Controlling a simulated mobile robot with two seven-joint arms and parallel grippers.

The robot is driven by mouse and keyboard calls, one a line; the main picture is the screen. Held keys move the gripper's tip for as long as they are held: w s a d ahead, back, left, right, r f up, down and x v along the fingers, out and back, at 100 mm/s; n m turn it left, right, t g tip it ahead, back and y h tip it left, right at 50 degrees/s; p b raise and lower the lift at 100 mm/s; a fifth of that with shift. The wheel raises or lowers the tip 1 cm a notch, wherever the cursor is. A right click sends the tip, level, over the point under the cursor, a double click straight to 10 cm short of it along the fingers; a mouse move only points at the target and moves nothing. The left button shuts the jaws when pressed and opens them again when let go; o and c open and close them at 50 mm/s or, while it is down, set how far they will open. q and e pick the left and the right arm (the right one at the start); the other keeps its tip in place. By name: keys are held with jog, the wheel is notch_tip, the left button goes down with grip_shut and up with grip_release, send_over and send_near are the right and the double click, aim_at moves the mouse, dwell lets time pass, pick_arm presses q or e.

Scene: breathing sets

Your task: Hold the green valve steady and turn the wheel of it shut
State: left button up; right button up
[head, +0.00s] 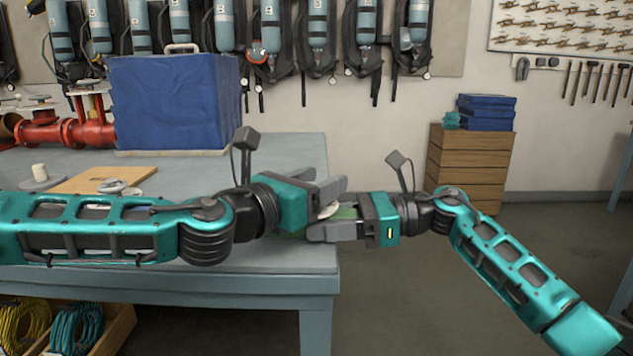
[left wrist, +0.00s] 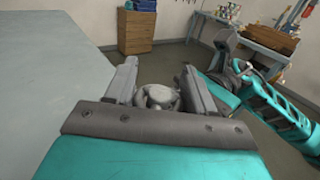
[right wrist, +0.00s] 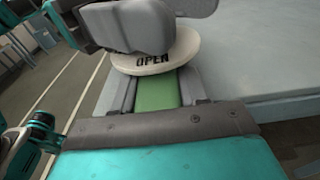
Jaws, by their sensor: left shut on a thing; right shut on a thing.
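The green valve (right wrist: 157,92) is at the table's right end, its green body between the fingers of my right gripper (right wrist: 155,85), which is shut on it. Its pale round wheel (right wrist: 155,62) bears the word OPEN in the right wrist view. The wheel also shows as a small pale patch in the head view (head: 328,210). My left gripper (head: 333,190) comes in from the left and is shut on the wheel, its grey fingers covering part of it. In the left wrist view a grey rounded part (left wrist: 158,97) sits between the left fingers. Most of the valve is hidden by both grippers.
A blue case (head: 175,100) and red pipework (head: 65,132) stand on the table (head: 290,150) behind my left arm. A wooden board (head: 105,180) lies nearer. A wooden drawer cabinet (head: 468,165) stands beyond. The floor right of the table is free.

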pick_arm(q)
jog(key=o, duration=1)
jog(key=shift+c, duration=0.2)
jog(key=v, duration=1.2)
